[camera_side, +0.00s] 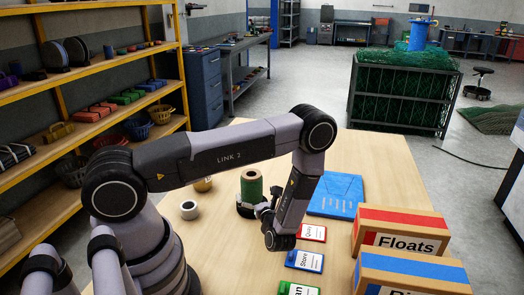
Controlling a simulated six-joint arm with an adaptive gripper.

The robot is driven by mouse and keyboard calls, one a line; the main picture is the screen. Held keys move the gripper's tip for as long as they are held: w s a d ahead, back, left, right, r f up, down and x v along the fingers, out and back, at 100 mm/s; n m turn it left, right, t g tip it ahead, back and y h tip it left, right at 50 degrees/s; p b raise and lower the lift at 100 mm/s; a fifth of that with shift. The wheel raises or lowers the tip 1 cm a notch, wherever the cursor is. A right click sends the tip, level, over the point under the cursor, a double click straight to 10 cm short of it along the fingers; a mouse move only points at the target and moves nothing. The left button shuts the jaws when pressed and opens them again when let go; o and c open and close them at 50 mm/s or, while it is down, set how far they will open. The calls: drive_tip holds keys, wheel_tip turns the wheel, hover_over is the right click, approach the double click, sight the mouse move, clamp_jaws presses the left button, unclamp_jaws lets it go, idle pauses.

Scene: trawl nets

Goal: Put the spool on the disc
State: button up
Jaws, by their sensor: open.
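A green spool (251,187) with a pale brown top stands upright on the wooden table, near its middle. My gripper (257,208) is low at the spool's right side, open, its dark fingers close to the spool's lower part. I cannot tell whether they touch it. A dark rounded shape (244,211) shows around the foot of the spool; I cannot tell whether it is the disc or part of my gripper. No disc can be clearly made out elsewhere on the table.
A blue sheet (338,194) lies to the right. The table's back right is clear.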

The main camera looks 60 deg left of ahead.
sight(255, 191)
drive_tip(key=d, duration=0.2)
drive_tip(key=s+d, duration=0.1)
drive_tip(key=d, duration=0.2)
drive_tip(key=shift+d, duration=0.2)
drive_tip(key=shift+d+r, duration=0.15)
drive_tip(key=shift+r, duration=0.25)
drive_tip(key=s+r+n+g+h, duration=0.35)
drive_tip(key=r+n, duration=0.25)
drive_tip(key=r, duration=0.4)
drive_tip(key=s+r+n+g+h, duration=0.2)
drive_tip(key=r+n+g+h, duration=0.15)
drive_tip(key=r+n, duration=0.4)
drive_tip(key=s+d+r+n+t+h, duration=0.3)
drive_tip(key=s+d+r+t+h, duration=0.1)
drive_tip(key=r, duration=0.4)
drive_tip(key=s+d+r+n+t+h, duration=0.3)
drive_tip(key=s+d+r+t+h, duration=0.2)
drive_tip(key=s+r, duration=0.3)
drive_tip(key=shift+s+d+n+h, duration=0.15)
drive_tip(key=shift+d+n+h, duration=0.25)
drive_tip(key=shift+h, duration=0.4)
